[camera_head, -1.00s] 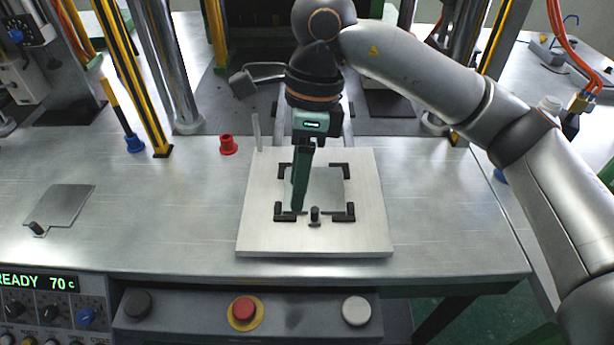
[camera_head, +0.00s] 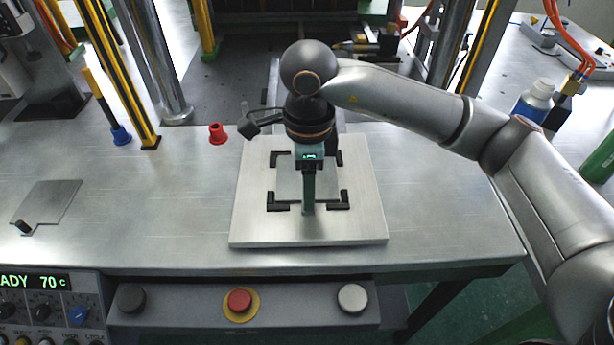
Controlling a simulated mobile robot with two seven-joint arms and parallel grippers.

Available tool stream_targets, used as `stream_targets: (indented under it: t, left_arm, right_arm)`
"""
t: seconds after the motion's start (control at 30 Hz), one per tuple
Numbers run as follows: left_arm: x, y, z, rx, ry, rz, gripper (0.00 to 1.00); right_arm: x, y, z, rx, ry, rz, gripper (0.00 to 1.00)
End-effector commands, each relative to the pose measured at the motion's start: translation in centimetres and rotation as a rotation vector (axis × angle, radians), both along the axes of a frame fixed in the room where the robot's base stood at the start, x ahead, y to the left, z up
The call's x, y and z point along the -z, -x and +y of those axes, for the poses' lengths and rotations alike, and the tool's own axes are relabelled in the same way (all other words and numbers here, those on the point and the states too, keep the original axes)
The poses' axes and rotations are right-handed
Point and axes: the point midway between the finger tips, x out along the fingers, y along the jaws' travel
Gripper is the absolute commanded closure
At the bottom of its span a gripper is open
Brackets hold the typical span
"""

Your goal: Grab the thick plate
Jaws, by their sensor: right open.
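A thick square metal plate (camera_head: 255,225) lies flat on the steel table, with black corner brackets on its top. Inside the brackets lies a smaller smooth metal plate (camera_head: 291,185). My right gripper (camera_head: 308,208) points down over the front middle of this smaller plate, seen edge-on. Its jaws are open, but the gap between the fingers does not show. The green fingers cover the small black knob at the plate's front edge. I cannot tell whether they touch it. My left gripper is out of view.
A thin metal plate (camera_head: 50,202) with a black knob lies at the left. A red cup-like part (camera_head: 217,133) and a blue-based yellow-black stick (camera_head: 121,135) stand behind. A control panel with buttons (camera_head: 239,300) is below the front edge. The table right of the plate is clear.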

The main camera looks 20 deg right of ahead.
Motion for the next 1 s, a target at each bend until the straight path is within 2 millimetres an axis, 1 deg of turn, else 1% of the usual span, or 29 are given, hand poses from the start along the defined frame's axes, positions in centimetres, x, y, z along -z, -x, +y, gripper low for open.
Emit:
stream_targets:
  t: [0.03, 0.13, 0.23, 0.4, 0.47, 0.9, 1.0]
  left_arm:
    - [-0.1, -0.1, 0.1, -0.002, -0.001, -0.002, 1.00]
    - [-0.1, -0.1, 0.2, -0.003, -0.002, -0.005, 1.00]
    - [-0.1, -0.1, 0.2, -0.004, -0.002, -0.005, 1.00]
    - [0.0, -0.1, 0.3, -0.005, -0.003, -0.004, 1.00]
    - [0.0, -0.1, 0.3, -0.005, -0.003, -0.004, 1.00]
    - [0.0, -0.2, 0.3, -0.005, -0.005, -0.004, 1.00]
    - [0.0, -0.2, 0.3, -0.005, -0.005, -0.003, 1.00]
  right_arm:
    - [0.7, 0.0, 0.0, 0.000, -0.001, 0.003, 0.45]
    - [1.7, 0.0, 0.0, 0.000, 0.000, 0.002, 0.45]
    - [2.0, 0.0, 0.0, 0.000, -0.001, 0.000, 0.45]
    - [2.0, 0.0, 0.0, 0.000, -0.001, 0.000, 0.45]
    - [2.0, 0.0, 0.0, 0.001, -0.001, 0.000, 0.51]
    - [2.0, 0.0, 0.0, 0.001, -0.001, 0.000, 1.00]
    - [2.0, 0.0, 0.0, 0.000, -0.001, 0.000, 1.00]
